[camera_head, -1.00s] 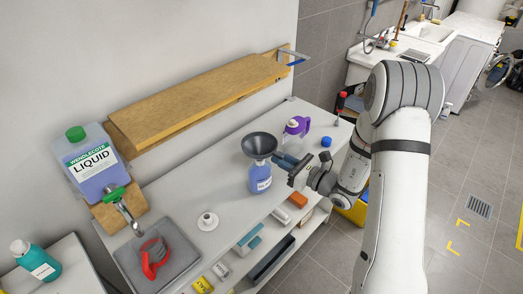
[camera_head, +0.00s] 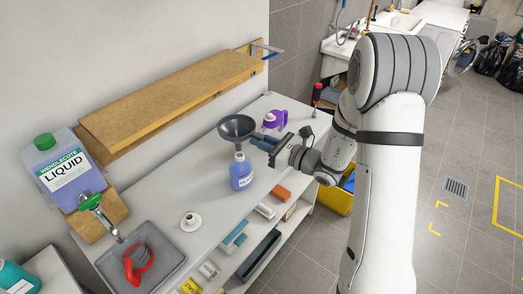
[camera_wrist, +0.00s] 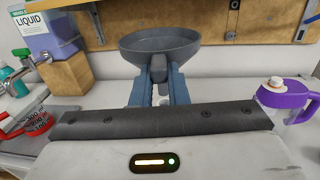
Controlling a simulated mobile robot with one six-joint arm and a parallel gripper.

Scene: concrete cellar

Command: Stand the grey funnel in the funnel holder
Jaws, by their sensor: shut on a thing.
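The grey funnel (camera_head: 237,127) is upright, wide mouth up, just above a bottle of blue-violet liquid (camera_head: 241,174). Its stem is close over the bottle's neck; I cannot tell whether the tip is still inside. My gripper (camera_head: 262,142) is shut on the funnel from the right. In the wrist view my gripper's blue fingers (camera_wrist: 159,88) close on the funnel's grey handle part, below the funnel's bowl (camera_wrist: 160,42). A metal-and-blue bracket (camera_head: 267,48) sticks out at the shelf's far end; I cannot tell for certain whether this is the funnel holder.
A purple jug (camera_head: 274,119) stands behind my gripper. A white round piece (camera_head: 190,221) lies on the bench. A red-handled beaker (camera_head: 138,263) stands in a grey tray (camera_head: 170,272) under the dispenser's tap. A wooden shelf (camera_head: 170,99) overhangs the bench's back. Bare bench lies around the bottle.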

